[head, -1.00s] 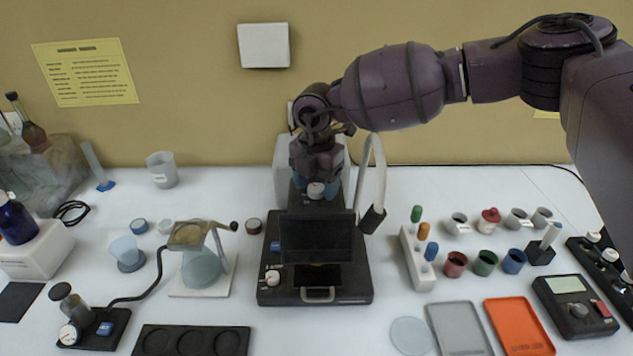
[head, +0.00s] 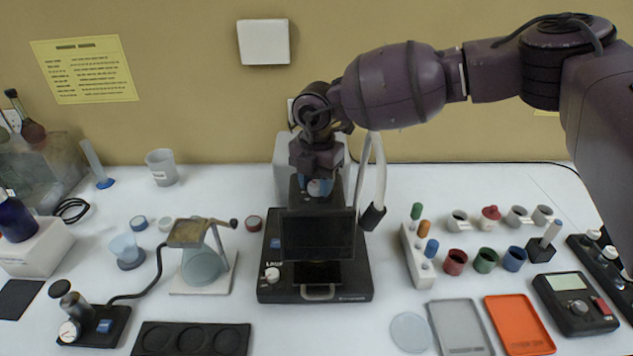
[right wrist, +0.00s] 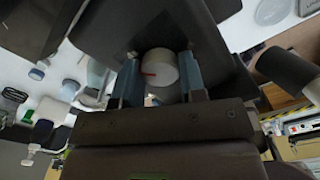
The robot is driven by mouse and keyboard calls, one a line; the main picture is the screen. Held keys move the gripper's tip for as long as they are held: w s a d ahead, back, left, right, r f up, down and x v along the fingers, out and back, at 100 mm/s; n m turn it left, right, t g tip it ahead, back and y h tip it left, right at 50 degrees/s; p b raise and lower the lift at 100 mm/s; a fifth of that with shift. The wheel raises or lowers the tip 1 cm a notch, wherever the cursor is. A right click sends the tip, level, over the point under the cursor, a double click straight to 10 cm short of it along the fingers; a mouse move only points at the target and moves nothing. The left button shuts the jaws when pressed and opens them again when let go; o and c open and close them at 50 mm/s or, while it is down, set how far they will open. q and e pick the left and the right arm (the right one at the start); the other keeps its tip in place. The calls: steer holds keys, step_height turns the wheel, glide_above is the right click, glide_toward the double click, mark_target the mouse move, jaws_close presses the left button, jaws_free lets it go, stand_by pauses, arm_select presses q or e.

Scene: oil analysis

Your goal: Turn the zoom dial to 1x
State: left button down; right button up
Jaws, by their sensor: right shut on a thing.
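The microscope-like device has a dark base (head: 350,283) and a dark screen (head: 318,236) at the middle of the table. Its zoom dial is a pale round knob (head: 316,188) above the screen. In the right wrist view the dial (right wrist: 160,68) is white with a red mark pointing left. My right gripper (head: 319,186) reaches down from above with its blue fingers on both sides of the dial. In the right wrist view the gripper (right wrist: 160,82) is shut on the dial. The scale marks around the dial cannot be read. My left gripper is not in view.
A lamp arm with a dark head (head: 372,217) stands just right of the screen. A rack of coloured pegs (head: 417,257) is further right, and a glass flask on a stand (head: 202,265) is to the left. A white knob (head: 271,275) sits on the base's front left.

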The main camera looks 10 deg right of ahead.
steer(key=n+b, duration=0.1)
steer(key=n, duration=0.1)
steer(key=shift+f+n+b, duration=0.15)
steer(key=shift+n+b, duration=0.15)
steer(key=shift+n, duration=0.1)
steer(key=n+b, duration=0.1)
steer(key=n, duration=0.1)
steer(key=shift+n, duration=0.4)
steer(key=n+b, duration=0.1)
steer(key=n, duration=0.2)
steer(key=shift+n, duration=0.3)
steer(key=n, duration=0.2)
steer(key=shift+n+b, duration=0.3)
steer(key=shift+b, duration=0.1)
steer(key=n+b, duration=0.1)
steer(key=n, duration=0.2)
steer(key=shift+n, duration=0.3)
steer(key=n, duration=0.2)
steer(key=shift+n+b, duration=0.35)
steer(key=shift+n, duration=0.65)
steer(key=shift+r, duration=0.2)
